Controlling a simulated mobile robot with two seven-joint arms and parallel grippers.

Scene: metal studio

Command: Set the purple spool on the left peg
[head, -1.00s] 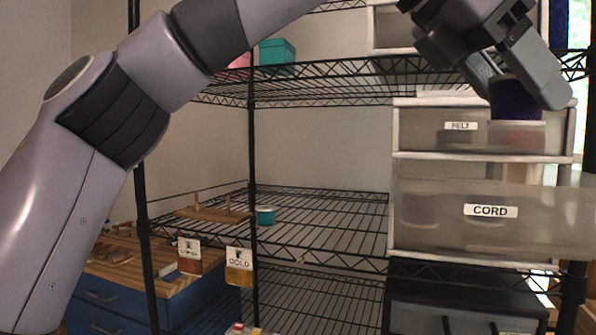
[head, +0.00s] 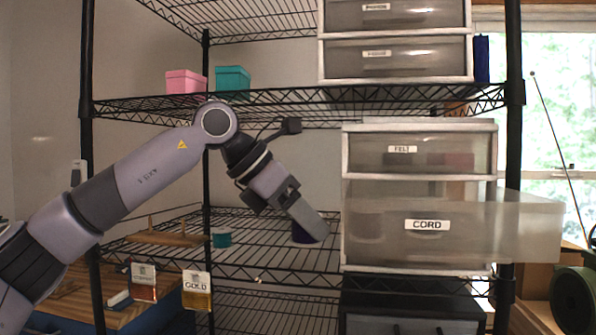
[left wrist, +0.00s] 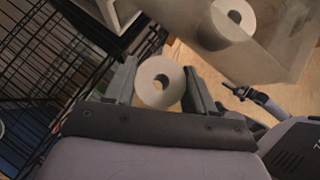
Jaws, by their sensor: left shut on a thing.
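The purple spool (head: 303,232) is held by my left gripper (head: 311,229) over the wire shelf, just left of the drawer unit. A finger hides part of it. In the left wrist view the spool's pale round end with its hole (left wrist: 160,80) shows between the two fingers. A wooden peg board (head: 165,239) lies on the same shelf, farther left, with thin upright pegs. Its left peg (head: 150,224) looks bare. The held spool is well to the right of the board.
A teal spool (head: 221,238) stands on the shelf between the board and my gripper. The CORD drawer (head: 460,228) is pulled out, with another spool (left wrist: 235,14) seen in the left wrist view. A black shelf post (head: 206,150) rises near the board.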

